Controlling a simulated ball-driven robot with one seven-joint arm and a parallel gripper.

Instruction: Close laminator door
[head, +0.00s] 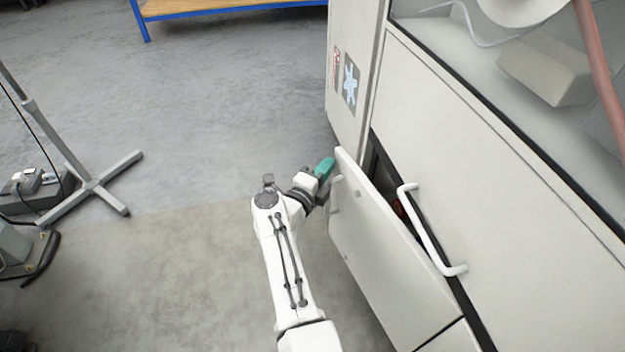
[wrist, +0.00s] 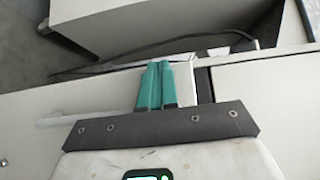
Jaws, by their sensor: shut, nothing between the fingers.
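The laminator (head: 500,170) is a large pale cabinet on the right of the head view. Its lower door (head: 385,255) stands partly open, with a dark gap between it and the cabinet body. The door's white handle (head: 334,195) is on its outer face near the gripper. My gripper (head: 325,166) has teal fingers and is at the door's upper left edge. In the wrist view the fingers (wrist: 156,85) are together and empty, over the pale door panel and beside the white handle (wrist: 75,118). Whether they touch the door I cannot tell.
A second white handle (head: 432,230) is on the cabinet front beside the gap. A grey stand with crossed feet (head: 92,187) is at left. A blue-framed bench (head: 220,10) is at the back. The floor between is clear.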

